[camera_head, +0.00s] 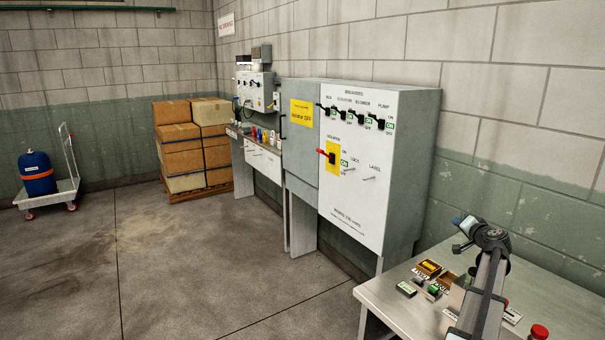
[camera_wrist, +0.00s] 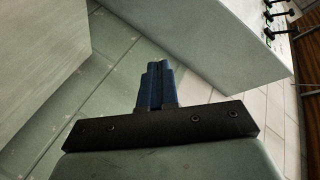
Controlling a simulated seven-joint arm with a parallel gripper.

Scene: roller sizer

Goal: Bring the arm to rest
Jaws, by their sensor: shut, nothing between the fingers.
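My gripper (camera_wrist: 157,68) shows in the wrist view, its blue fingers together with nothing between them. In the head view my arm stands at the lower right, in front of the metal table (camera_head: 385,303). The small blue part at the arm's upper end seems to be my gripper (camera_head: 457,220); it is raised above the table and points left. It looks clear of the table and of the grey cabinet (camera_head: 400,170).
The cabinet carries several black switch handles and a red isolator handle (camera_head: 326,155). Stacked cartons (camera_head: 190,150) and a blue drum (camera_head: 37,173) stand far off. The floor is open at left.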

